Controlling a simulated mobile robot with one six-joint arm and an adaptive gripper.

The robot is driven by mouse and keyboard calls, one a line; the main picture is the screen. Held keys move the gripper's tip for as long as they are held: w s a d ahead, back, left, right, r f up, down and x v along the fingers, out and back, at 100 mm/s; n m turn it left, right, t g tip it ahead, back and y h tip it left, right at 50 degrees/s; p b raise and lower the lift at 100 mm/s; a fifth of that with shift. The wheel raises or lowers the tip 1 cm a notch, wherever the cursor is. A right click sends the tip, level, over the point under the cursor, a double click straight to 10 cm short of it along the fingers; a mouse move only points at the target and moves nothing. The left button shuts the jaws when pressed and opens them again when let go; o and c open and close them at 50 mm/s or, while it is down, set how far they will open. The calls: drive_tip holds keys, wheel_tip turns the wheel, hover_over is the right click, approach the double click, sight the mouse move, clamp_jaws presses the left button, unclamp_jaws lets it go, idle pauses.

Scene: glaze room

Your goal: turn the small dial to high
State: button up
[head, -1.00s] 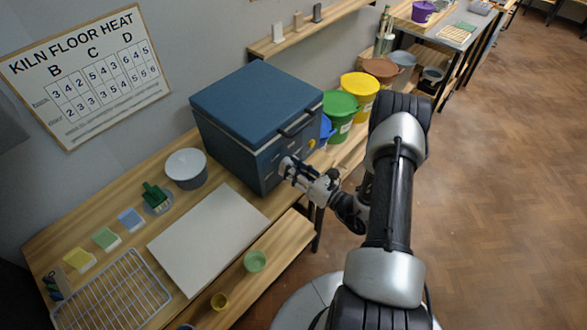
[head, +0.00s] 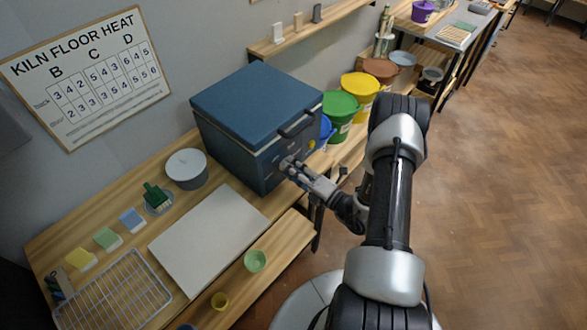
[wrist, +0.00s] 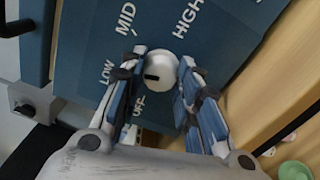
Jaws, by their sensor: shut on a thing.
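The small dial (wrist: 162,73) is a pale round knob on the blue front panel of the kiln (head: 255,110). The wrist view shows LOW, MID, HIGH and OFF printed around it. Its dark mark is on the left side, facing roughly toward LOW (wrist: 107,72). HIGH (wrist: 187,18) is at the upper right of the dial. My gripper (wrist: 169,73) has a finger on either side of the dial and is shut on it. In the head view my gripper (head: 288,164) is at the kiln's front and hides the dial.
A kiln floor heat chart (head: 88,75) hangs on the wall. Floor at right is clear.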

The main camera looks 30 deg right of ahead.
drive_tip(key=shift+w+r+m+p, duration=0.15)
drive_tip(key=shift+m+p, duration=0.25)
drive_tip(key=shift+m, duration=4.7)
drive_tip(key=shift+r+m+p, duration=0.15)
drive_tip(key=shift+m+p, duration=0.25)
drive_tip(key=shift+m, duration=4.7)
drive_tip(key=o, duration=1.1)
drive_tip(key=shift+w+a+f, duration=0.1)
drive_tip(key=shift+w+f, duration=0.05)
drive_tip(key=shift+s+f, duration=0.1)
drive_tip(key=shift+s, duration=0.1)
